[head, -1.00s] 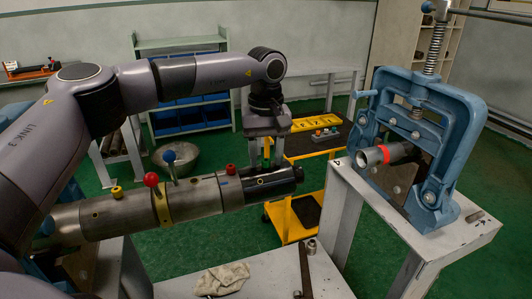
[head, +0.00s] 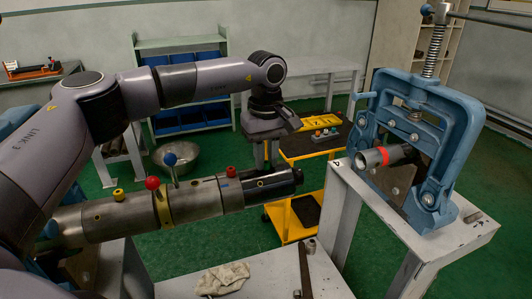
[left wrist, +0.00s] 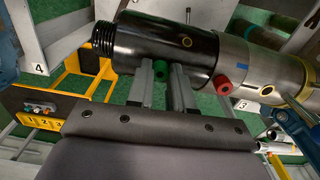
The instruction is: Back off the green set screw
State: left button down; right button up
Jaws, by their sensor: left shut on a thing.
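The green set screw (left wrist: 160,70) sits on the black end section of a long pipe assembly (left wrist: 150,45). In the left wrist view it shows between the two fingers of my left gripper (left wrist: 162,82), which is shut on it. In the head view my left gripper (head: 266,162) points down onto the black section (head: 272,185) from above, and the fingers hide the green screw. A red set screw (head: 231,170) stands close by on the grey section; it also shows in the left wrist view (left wrist: 222,86). My right gripper is in neither view.
A blue vise (head: 425,130) holding a red-banded pipe (head: 371,158) stands at the right. A yellow cart (head: 292,205) is behind.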

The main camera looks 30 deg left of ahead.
pick_arm(q)
jog(key=n+p, duration=0.1)
jog(key=n, duration=0.2)
jog(key=shift+n, duration=0.4)
jog(key=n+p, duration=0.1)
jog(key=n, duration=0.3)
jog(key=shift+n, duration=0.3)
jog(key=n, duration=0.4)
jog(key=shift+p, duration=0.35)
jog(key=n, duration=0.5)
jog(key=shift+p, duration=0.3)
jog(key=n, duration=0.4)
jog(key=shift+n, duration=0.3)
jog(key=n+p, duration=0.1)
jog(key=n, duration=0.3)
jog(key=shift+s+f, duration=0.1)
jog(key=n, duration=0.4)
jog(key=shift+n+p, duration=0.35)
jog(key=shift+n, duration=0.05)
jog(key=shift+f+n, duration=0.1)
jog(key=shift+n, duration=1.8)
